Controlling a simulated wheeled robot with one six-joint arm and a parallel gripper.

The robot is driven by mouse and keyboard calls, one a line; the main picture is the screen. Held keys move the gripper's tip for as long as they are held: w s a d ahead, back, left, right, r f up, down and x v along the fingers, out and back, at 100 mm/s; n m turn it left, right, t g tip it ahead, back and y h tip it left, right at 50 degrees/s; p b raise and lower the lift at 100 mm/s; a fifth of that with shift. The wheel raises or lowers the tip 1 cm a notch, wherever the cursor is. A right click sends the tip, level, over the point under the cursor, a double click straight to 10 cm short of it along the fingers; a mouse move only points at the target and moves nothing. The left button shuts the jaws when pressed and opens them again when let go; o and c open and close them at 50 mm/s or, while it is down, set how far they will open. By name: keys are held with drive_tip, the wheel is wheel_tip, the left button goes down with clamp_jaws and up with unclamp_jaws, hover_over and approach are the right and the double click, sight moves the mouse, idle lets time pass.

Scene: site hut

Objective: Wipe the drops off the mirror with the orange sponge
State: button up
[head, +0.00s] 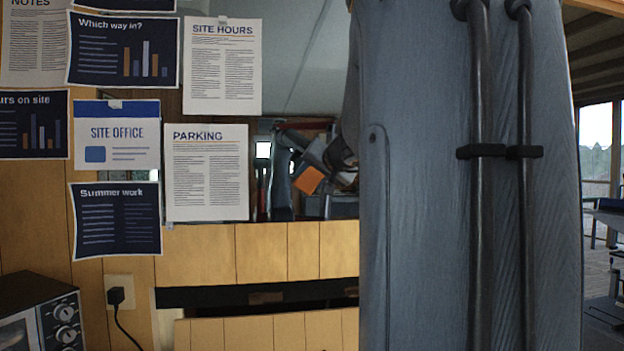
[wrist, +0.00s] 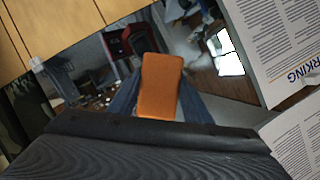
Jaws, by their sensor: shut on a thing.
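The mirror (head: 310,70) is on the wall behind the sheets in the head view, and part of it fills the background of the wrist view (wrist: 215,85). The orange sponge (wrist: 161,82) is in the middle of the wrist view, between the two blue-grey fingers of my gripper (wrist: 160,98). My gripper is shut on it, in front of the mirror. I cannot tell whether the sponge touches the glass. In the head view an orange patch with arm parts shows in the mirror, apparently a reflection. I cannot make out drops for certain.
Paper sheets, such as the parking sheet (head: 207,172) and site hours sheet (head: 222,66), hang at the mirror's left edge. Wood panelling (head: 262,252) lies below. A toaster oven (head: 42,312) and plugged socket (head: 118,292) are at lower left. My arm blocks the head view's right half.

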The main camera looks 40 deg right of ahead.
drive_tip(key=shift+w+d, duration=0.35)
drive_tip(key=shift+w, duration=0.2)
drive_tip(key=shift+s+d, duration=0.1)
drive_tip(key=shift+s+d+b, duration=0.5)
drive_tip(key=shift+d, duration=0.25)
drive_tip(key=shift+s+d+b, duration=0.5)
drive_tip(key=shift+d, duration=0.25)
drive_tip(key=s+d+b, duration=0.3)
drive_tip(key=d, duration=0.3)
drive_tip(key=shift+s+d, duration=0.35)
drive_tip(key=shift+s, duration=0.05)
drive_tip(key=shift+b, duration=0.4)
drive_tip(key=shift+w+a, duration=0.1)
drive_tip(key=shift+a, duration=0.05)
